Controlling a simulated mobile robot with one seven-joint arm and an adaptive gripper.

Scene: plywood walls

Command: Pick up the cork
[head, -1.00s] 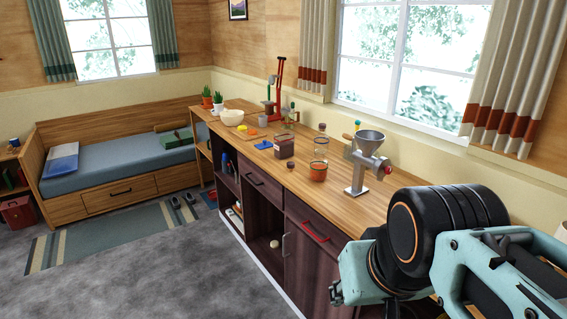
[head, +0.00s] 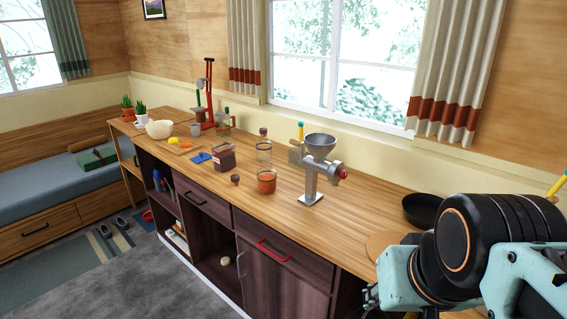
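My gripper (head: 371,297) is at the lower right, in front of the counter and well to the right of the brown piece. My arm hides much of it, and its opening cannot be made out.
A metal grinder (head: 312,172) stands right of the brown piece. A jar with orange-red contents (head: 266,182) and a stoppered bottle (head: 263,147) stand between them. A black pan (head: 422,208) lies farther right. Open floor (head: 205,285) lies before the cabinets.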

